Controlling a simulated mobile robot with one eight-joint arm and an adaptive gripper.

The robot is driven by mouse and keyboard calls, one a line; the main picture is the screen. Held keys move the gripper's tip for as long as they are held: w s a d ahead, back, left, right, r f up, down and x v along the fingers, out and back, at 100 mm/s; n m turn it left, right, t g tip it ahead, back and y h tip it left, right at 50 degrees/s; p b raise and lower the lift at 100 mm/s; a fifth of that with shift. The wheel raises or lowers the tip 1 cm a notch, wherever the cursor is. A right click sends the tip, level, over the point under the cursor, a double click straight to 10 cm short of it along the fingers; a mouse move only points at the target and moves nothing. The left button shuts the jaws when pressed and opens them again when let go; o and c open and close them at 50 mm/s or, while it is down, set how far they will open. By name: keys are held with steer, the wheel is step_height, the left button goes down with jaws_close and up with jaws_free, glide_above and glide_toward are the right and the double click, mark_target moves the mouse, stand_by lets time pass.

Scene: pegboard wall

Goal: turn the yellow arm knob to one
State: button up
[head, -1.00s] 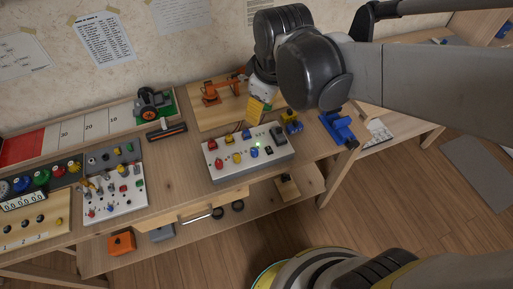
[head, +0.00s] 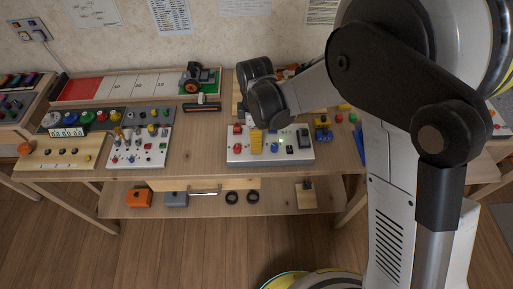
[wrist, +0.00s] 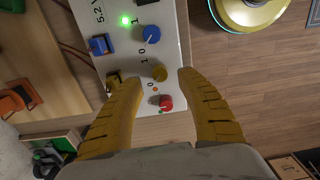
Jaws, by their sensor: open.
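A white control panel (head: 240,158) lies on the wooden workbench. In the wrist view it carries a yellow knob (wrist: 159,73) between a blue knob (wrist: 151,35) and a red knob (wrist: 166,103). Marks "1" and "0" are printed near the knobs. I cannot tell which mark the yellow knob points to. My gripper (wrist: 161,76) is open, with one yellow finger on each side of the yellow knob in the picture. I cannot see whether they touch it. In the head view my gripper (head: 257,143) is over the panel and hides part of it.
A blue switch (wrist: 101,45) and a lit green lamp (wrist: 125,20) are also on the panel. A second panel with many switches (head: 138,150) stands to the left. A blue-and-yellow object (head: 322,130) is close on the right. Bare bench (head: 200,165) lies between the panels.

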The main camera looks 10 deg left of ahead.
steer(key=shift+f+b, duration=0.5)
steer(key=shift+f, duration=1.4)
jaws_close()
